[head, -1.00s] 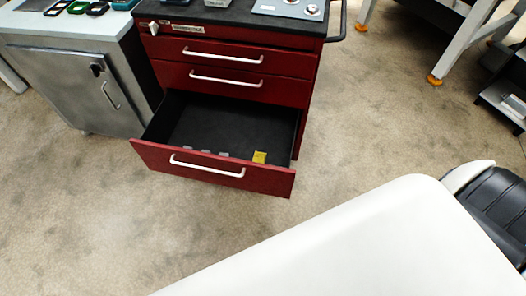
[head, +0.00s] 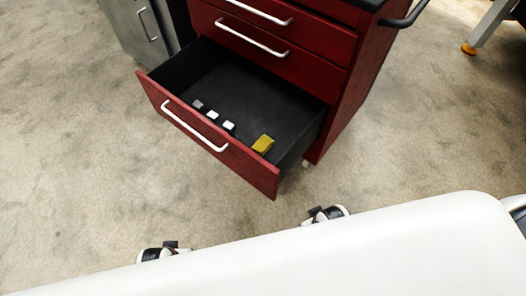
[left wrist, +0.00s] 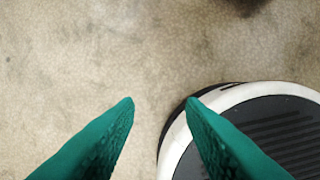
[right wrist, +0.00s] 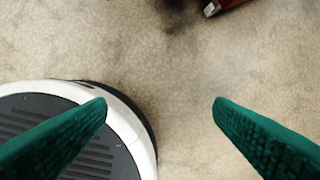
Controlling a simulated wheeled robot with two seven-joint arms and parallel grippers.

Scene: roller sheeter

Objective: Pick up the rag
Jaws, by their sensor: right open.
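A small yellow item (head: 263,144), which looks like the folded rag, lies in the open bottom drawer (head: 205,149) of the red cabinet, near the drawer's front right corner. It does not show in either wrist view. My left gripper (left wrist: 159,102) is open and empty in the left wrist view, with its green fingers apart above bare floor and my base. My right gripper (right wrist: 160,104) is open and empty in the right wrist view, its fingers spread wider. Both grippers are away from the yellow item.
Several small white and grey pieces (head: 213,115) lie in a row along the drawer's front. The red cabinet (head: 345,85) has shut drawers above. A grey cabinet (head: 140,30) stands behind at left. The floor (head: 70,150) in front is clear.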

